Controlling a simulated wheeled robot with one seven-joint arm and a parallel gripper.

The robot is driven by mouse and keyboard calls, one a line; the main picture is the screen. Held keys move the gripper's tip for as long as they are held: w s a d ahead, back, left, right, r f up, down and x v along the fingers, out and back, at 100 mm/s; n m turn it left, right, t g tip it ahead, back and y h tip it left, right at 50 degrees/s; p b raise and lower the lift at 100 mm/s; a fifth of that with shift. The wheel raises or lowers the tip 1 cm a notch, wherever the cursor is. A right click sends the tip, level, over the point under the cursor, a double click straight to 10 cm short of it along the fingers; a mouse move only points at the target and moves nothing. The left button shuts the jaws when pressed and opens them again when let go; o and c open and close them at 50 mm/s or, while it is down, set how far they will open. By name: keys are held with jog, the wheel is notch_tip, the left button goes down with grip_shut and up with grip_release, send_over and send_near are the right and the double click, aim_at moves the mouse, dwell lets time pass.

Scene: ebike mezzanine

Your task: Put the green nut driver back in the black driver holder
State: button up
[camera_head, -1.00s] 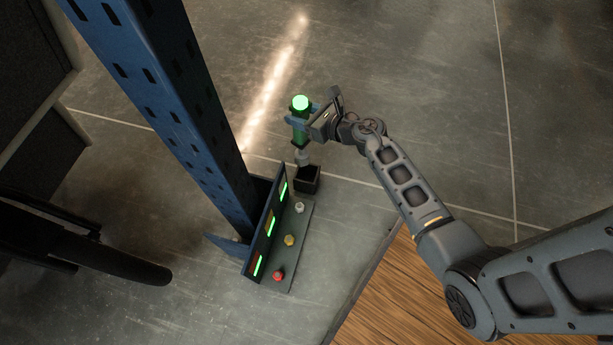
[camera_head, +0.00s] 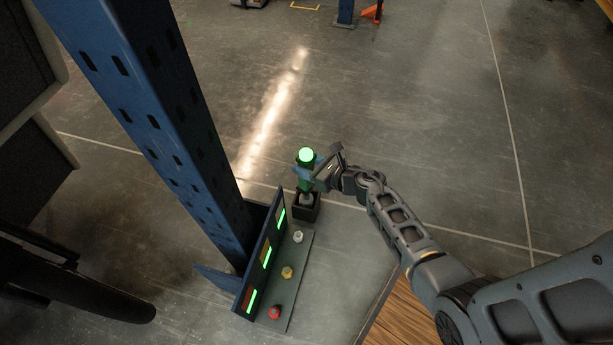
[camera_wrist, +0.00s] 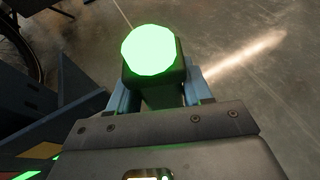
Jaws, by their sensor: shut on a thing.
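The green nut driver (camera_head: 305,176) stands about upright, with a bright green round top. My gripper (camera_head: 309,168) is shut on its green handle. The driver's grey lower end reaches down to the black driver holder (camera_head: 313,215) and seems to be in its open top. Whether it rests on the bottom I cannot tell. In the wrist view the driver's glowing top (camera_wrist: 160,55) sits between my two blue fingers, and the holder is hidden.
Beside the holder is a panel (camera_head: 262,255) with green lights, and a base strip with white, yellow and red knobs (camera_head: 275,312). A blue perforated post (camera_head: 165,140) rises close on the left. Open floor lies behind and to the right.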

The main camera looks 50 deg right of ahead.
aim_at(306, 182)
jog(key=shift+w+f+b, duration=0.1)
jog(key=shift+f+b, duration=1.25)
jog(key=shift+f, duration=0.85)
jog(key=shift+f, duration=0.1)
jog(key=o, duration=1.3)
jog(key=shift+c, duration=0.2)
